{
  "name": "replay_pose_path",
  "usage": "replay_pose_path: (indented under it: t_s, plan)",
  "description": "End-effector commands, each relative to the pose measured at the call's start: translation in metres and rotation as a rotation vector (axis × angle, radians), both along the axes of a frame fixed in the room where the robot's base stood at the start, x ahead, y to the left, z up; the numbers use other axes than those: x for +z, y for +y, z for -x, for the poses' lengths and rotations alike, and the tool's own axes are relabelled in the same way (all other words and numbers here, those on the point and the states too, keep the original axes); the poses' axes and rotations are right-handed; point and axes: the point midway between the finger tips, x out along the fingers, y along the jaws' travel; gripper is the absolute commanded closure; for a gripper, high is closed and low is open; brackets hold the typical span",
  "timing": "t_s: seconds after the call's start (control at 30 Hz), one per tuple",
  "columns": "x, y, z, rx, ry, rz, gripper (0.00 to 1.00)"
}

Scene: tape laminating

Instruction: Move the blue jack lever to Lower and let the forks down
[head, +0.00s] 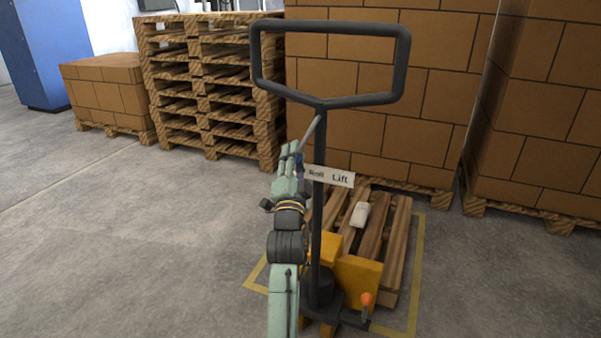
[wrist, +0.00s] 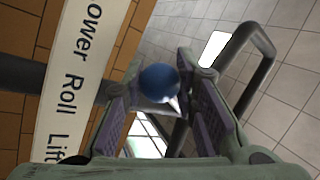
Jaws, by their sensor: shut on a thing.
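The blue jack lever (wrist: 158,82) shows as a round blue knob in the wrist view. My gripper (wrist: 157,78) is shut on it, with a purple-padded finger on each side. In the head view my gripper (head: 298,158) is at the left end of the white label (head: 341,178), beside the dark handle post (head: 319,218). The label reads Roll and Lift there; my gripper hides its left end. In the wrist view the label (wrist: 66,85) shows "ower", Roll and Lift. I cannot tell exactly which word the lever lines up with. The pallet jack's orange body (head: 358,280) stands below; its forks are hidden.
A wooden pallet (head: 398,243) with a white object (head: 360,214) on it lies behind the jack, inside a yellow floor outline (head: 418,270). The black handle loop (head: 400,60) rises above my gripper. Stacked pallets (head: 205,85) and boxes stand behind. The floor at left is clear.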

Motion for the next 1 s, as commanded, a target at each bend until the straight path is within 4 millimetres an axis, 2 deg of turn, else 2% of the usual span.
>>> replay_pose_path:
  t_s: [0.3,0.73,0.77,1.0]
  plan:
    - [0.0012,0.0009,-0.0028,-0.005,-0.020,-0.079,1.00]
    - [0.0041,0.0011,-0.0028,-0.006,-0.023,-0.085,1.00]
    - [0.0041,0.0012,-0.0028,-0.006,-0.023,-0.085,0.72]
    - [0.0039,0.0032,-0.0026,-0.003,-0.023,-0.082,0.56]
